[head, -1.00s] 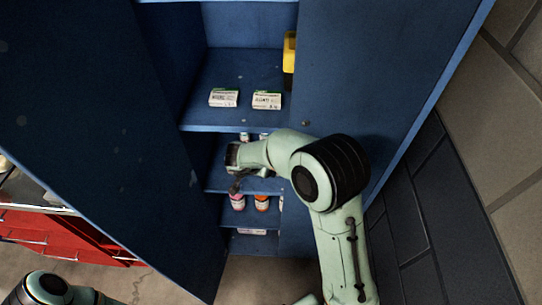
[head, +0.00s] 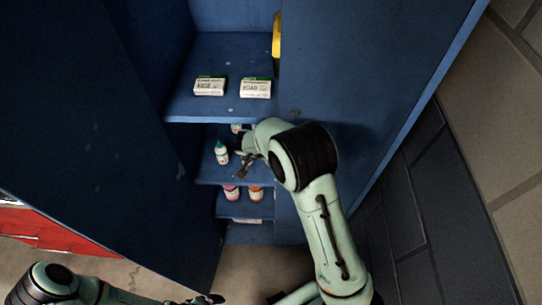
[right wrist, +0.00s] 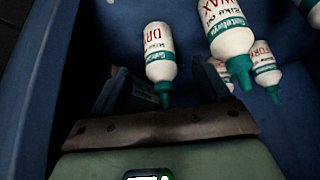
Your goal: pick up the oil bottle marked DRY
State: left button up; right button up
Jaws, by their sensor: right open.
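The oil bottle marked DRY (right wrist: 160,55) is white with a teal nozzle and shows in the right wrist view. My right gripper (right wrist: 162,86) is open, with one finger on each side of the bottle's nozzle end; I cannot tell whether they touch. In the head view my right gripper (head: 243,166) is inside the blue cabinet at the middle shelf. A white bottle with a teal nozzle (head: 221,152) stands just left of it, its label too small to read. My left gripper (head: 208,299) is low at the bottom edge, its jaws unclear.
A bottle marked WAX (right wrist: 228,28) and another white bottle (right wrist: 266,62) stand close by on the right. Boxes (head: 209,86) lie on the shelf above. The cabinet door (head: 90,130) is on the left.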

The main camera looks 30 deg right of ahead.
jog(key=shift+d+x, duration=0.25)
jog(key=shift+x, duration=2.5)
jog(key=shift+w+r, duration=0.15)
jog(key=shift+r, duration=0.1)
jog(key=c, duration=1.1)
